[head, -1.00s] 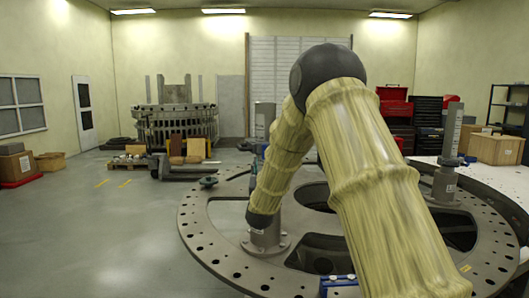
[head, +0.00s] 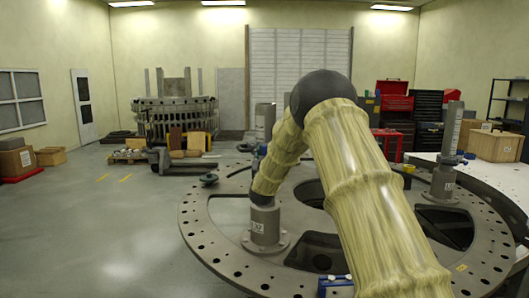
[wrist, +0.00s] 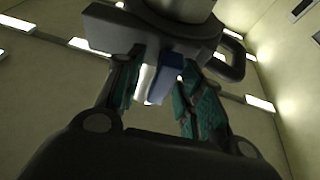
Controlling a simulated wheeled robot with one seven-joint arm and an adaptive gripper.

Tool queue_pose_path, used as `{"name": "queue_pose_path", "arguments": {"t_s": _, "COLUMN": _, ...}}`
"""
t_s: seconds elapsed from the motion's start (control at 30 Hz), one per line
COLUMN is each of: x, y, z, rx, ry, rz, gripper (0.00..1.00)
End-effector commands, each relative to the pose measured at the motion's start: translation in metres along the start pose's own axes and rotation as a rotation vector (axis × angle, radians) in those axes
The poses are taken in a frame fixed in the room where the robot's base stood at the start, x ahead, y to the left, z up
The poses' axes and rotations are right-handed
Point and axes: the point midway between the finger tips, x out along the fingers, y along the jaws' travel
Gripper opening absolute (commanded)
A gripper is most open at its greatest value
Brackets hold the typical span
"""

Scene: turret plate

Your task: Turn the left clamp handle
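The left clamp (head: 265,226) is a grey post with a label on its round base, standing on the turret plate (head: 210,240). A bit of its blue handle (head: 262,150) shows beside my forearm, which covers much of the post. In the wrist view, grey clamp metal (wrist: 180,40) fills the top, with a blue block (wrist: 166,76), which looks like the handle, under it. My gripper (wrist: 160,95) has its teal-padded fingers apart, one on each side of the blue block. A gap shows by the block; contact cannot be told. The head view hides the gripper.
A right clamp post (head: 445,165) with a blue handle stands on the far right of the plate. A dark loop fitting (head: 209,179) sits at the plate's left rim. A blue block (head: 336,287) lies at the near edge. Open floor is to the left.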

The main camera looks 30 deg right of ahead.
Motion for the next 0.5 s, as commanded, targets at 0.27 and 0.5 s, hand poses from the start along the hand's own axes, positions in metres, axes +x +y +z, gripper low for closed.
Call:
{"name": "queue_pose_path", "arguments": {"t_s": 0.27, "x": -0.0002, "y": 0.0001, "z": 0.0004, "rx": 0.000, "ry": 0.000, "rz": 0.000, "gripper": 0.21}}
{"name": "queue_pose_path", "arguments": {"t_s": 0.5, "x": -0.0002, "y": 0.0002, "z": 0.0003, "rx": 0.000, "ry": 0.000, "rz": 0.000, "gripper": 0.00}}
